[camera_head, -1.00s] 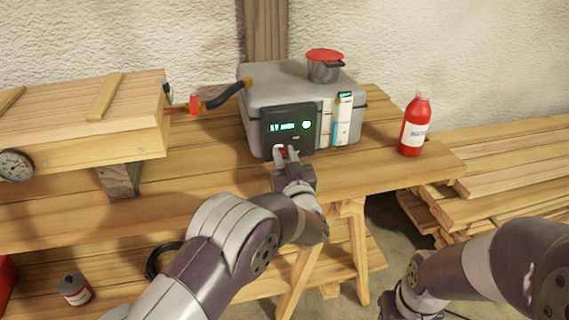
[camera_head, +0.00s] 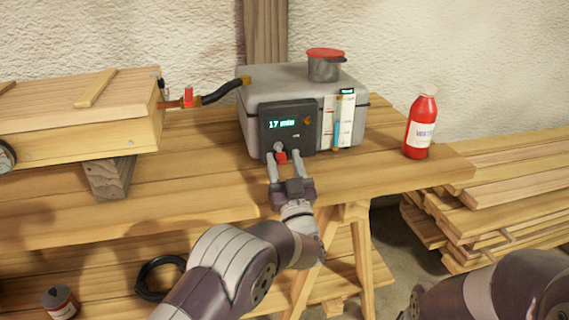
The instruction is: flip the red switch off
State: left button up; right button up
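The red switch (camera_head: 281,156) sits low on the dark control panel (camera_head: 270,135) at the front of the grey steam box (camera_head: 290,83). The panel's display reads what looks like "17 min", and a small orange-brown light (camera_head: 307,121) shows beside it. My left gripper (camera_head: 284,157) is open in front of the panel, one finger on each side of the switch. I cannot tell whether either finger touches it. My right arm comes in at the lower right, and its gripper is out of view.
A red-lidded pot (camera_head: 324,68) stands on the box. A red bottle (camera_head: 421,124) stands to the right on the workbench (camera_head: 200,190). A black hose (camera_head: 222,93) runs left to a wooden chest (camera_head: 75,120). Stacked planks (camera_head: 500,190) lie at the right.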

pick_arm(q)
jog(key=p+v, duration=0.2)
jog(key=v, duration=1)
jog(key=shift+s+f, duration=0.25)
